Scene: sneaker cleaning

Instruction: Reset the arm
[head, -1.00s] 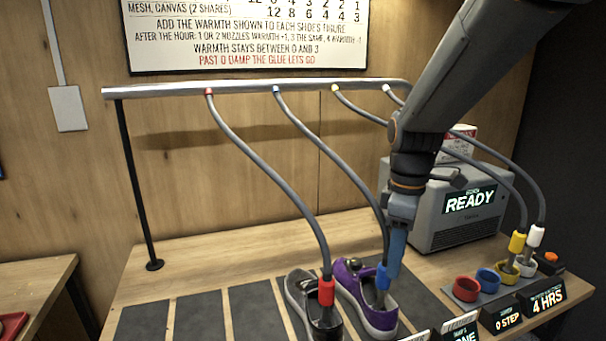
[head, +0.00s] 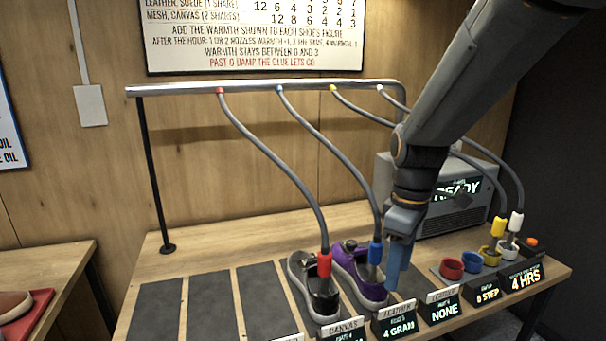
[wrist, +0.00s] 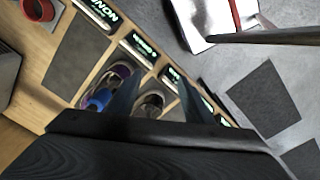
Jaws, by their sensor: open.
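My gripper (head: 397,268) points down just right of the purple sneaker, above the bench, with its jaws apart and nothing between them. In the wrist view my gripper (wrist: 158,98) shows its two fingers spread. The purple sneaker (head: 352,262) has the blue nozzle (head: 375,252) in its opening. The grey and black sneaker (head: 303,270) left of it has the red nozzle (head: 324,265) in its opening. The wrist view also shows the purple sneaker (wrist: 117,75) and the blue nozzle (wrist: 98,100) beside the left finger.
A grey machine reading READY (head: 460,215) stands behind my arm. Label stands line the front edge. Dark mats (head: 210,305) at left are empty.

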